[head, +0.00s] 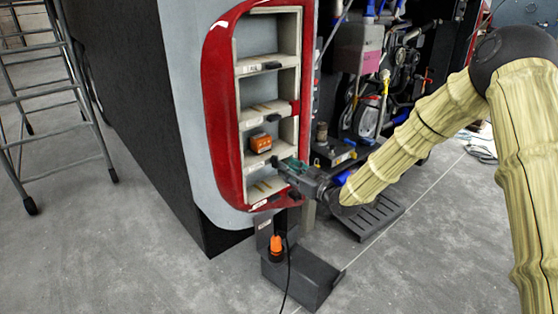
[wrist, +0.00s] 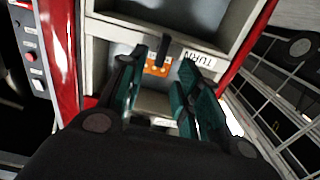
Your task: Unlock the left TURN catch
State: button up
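A black catch (wrist: 165,48) sits on the pale shelf edge beside a white TURN label (wrist: 200,54), which appears upside down in the wrist view. My gripper (wrist: 163,62) is open, its two green-padded fingers spread on either side of the catch, with gaps visible. In the head view my gripper (head: 289,163) is at the front of a low shelf in the red-framed unit (head: 220,110); it partly covers the catch there. Whether the fingers reach as deep as the catch I cannot tell.
Another black catch (head: 272,65) is on a higher shelf edge. A dark bracket with an orange plug (head: 276,244) stands below. A ladder (head: 55,95) is at left; the grey floor (head: 120,250) in front is clear.

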aim_at(277, 160)
jog(key=shift+p+x, duration=0.5)
jog(key=shift+x, duration=2.2)
grip_shut()
